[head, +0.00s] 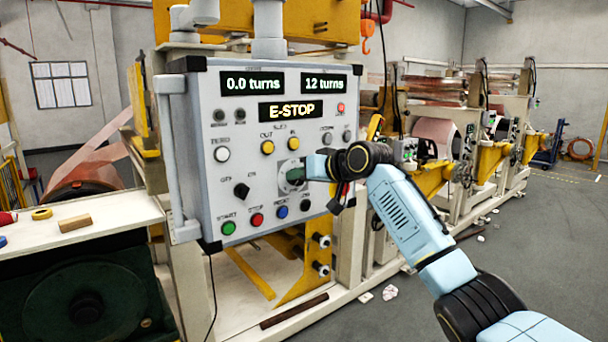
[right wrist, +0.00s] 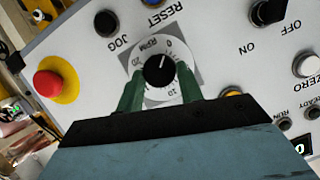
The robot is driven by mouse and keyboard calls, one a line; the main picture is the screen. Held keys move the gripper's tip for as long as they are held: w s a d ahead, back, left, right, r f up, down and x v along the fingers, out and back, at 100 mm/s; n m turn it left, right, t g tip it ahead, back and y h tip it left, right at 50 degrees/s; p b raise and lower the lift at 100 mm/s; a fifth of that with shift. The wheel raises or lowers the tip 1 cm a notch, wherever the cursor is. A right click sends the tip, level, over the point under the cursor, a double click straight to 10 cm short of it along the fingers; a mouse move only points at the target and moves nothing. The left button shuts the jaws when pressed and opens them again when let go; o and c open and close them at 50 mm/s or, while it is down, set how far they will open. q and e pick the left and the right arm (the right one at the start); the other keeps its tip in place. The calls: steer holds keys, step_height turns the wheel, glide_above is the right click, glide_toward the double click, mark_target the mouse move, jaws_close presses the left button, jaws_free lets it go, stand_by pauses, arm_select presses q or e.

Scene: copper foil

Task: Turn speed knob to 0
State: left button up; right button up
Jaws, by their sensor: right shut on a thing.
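The speed knob (right wrist: 158,70) is black and round, on a white RPM dial on the grey control panel (head: 219,102). In the right wrist view its white pointer mark appears to face roughly toward the 0 label. My right gripper (right wrist: 160,84) has its green fingers on either side of the knob, shut on it. In the head view the same gripper (head: 293,174) is at the panel's right part and covers most of the dial. My left gripper is not in view.
The panel shows "0.0 turns", "12 turns" and "E-STOP" on displays. A red mushroom button (right wrist: 48,83) on a yellow ring is near the dial. Coloured buttons and a black selector switch (head: 242,191) surround it. A white-topped bench (head: 115,212) stands at left; grey floor is open at right.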

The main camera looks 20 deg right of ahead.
stand_by(0.3)
steer(key=o, duration=1)
steer(key=shift+b+v, duration=1.95)
steer(key=shift+v, duration=4.8)
steer(key=shift+f, duration=0.1)
